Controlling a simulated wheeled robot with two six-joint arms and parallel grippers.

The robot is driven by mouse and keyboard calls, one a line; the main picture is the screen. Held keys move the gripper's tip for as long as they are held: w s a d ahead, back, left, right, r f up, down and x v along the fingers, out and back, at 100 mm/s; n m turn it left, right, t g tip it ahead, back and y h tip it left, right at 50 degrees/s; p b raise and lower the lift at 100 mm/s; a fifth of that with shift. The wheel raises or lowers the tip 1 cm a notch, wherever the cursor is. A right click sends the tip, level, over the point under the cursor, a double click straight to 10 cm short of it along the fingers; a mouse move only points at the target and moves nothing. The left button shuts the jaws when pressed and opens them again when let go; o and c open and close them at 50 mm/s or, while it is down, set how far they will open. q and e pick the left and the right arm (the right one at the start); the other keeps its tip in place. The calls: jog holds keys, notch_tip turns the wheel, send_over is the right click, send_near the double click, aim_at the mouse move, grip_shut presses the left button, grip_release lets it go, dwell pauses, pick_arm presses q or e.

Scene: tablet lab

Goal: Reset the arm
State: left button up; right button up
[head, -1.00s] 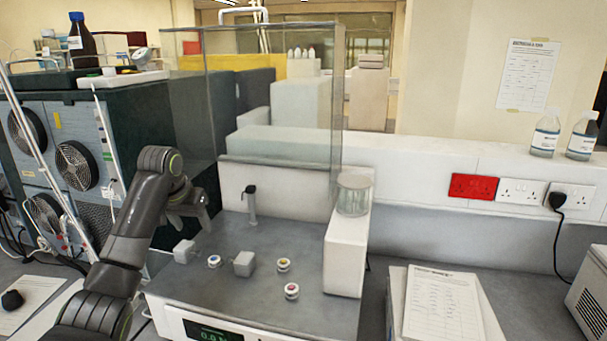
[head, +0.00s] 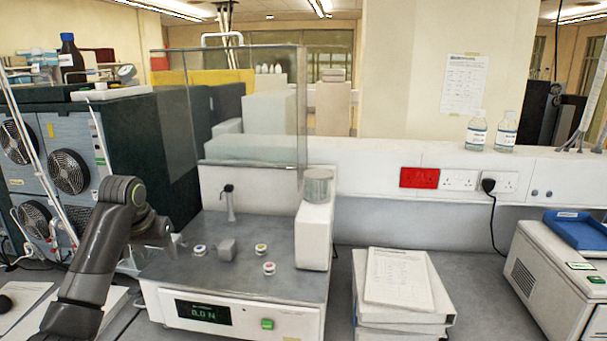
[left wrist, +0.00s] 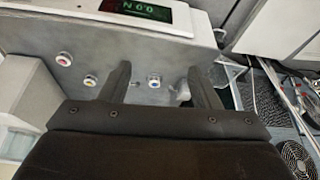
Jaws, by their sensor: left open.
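My left arm comes in from the left in the head view, and its gripper (head: 172,243) is over the left edge of the tester (head: 250,285). In the left wrist view the gripper (left wrist: 160,72) has its two dark fingers apart with nothing held between them. A blue-marked round piece (left wrist: 154,80) shows beyond the gap, on the tester's grey top. My right gripper is in neither view.
The tester's display reads 0.0 N. A clear shield (head: 245,100) stands behind it, and a beaker (head: 317,185) sits on its white right column. A dark cabinet with fans (head: 70,171) is at the left. Papers on binders (head: 398,275) lie to the right.

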pick_arm(q)
jog(key=s+d+f, duration=0.1)
jog(key=s+f, duration=0.7)
jog(key=f, duration=0.4)
jog(key=s+d+f, duration=0.1)
jog(key=s+f, duration=0.7)
jog(key=f, duration=0.3)
jog(key=s+d+f+y, duration=0.1)
jog(key=s+f, duration=0.1)
jog(key=s, duration=1.3)
jog(key=s+d+f+y, duration=0.1)
jog(key=s, duration=1.3)
notch_tip(320, 180, down, 31)
jog(key=a+g+b, duration=0.2)
jog(key=b, duration=0.5)
jog(key=s+f+b, duration=0.3)
jog(key=s+f, duration=0.4)
jog(key=f, duration=0.5)
jog(key=s+d+f+g+h+b, duration=0.1)
jog(key=s+f+b, duration=0.3)
jog(key=s+f, duration=0.4)
notch_tip(320, 180, down, 4)
jog(key=shift+s+f+n, duration=0.1)
jog(key=shift+s+n, duration=0.1)
jog(key=shift+n, duration=0.2)
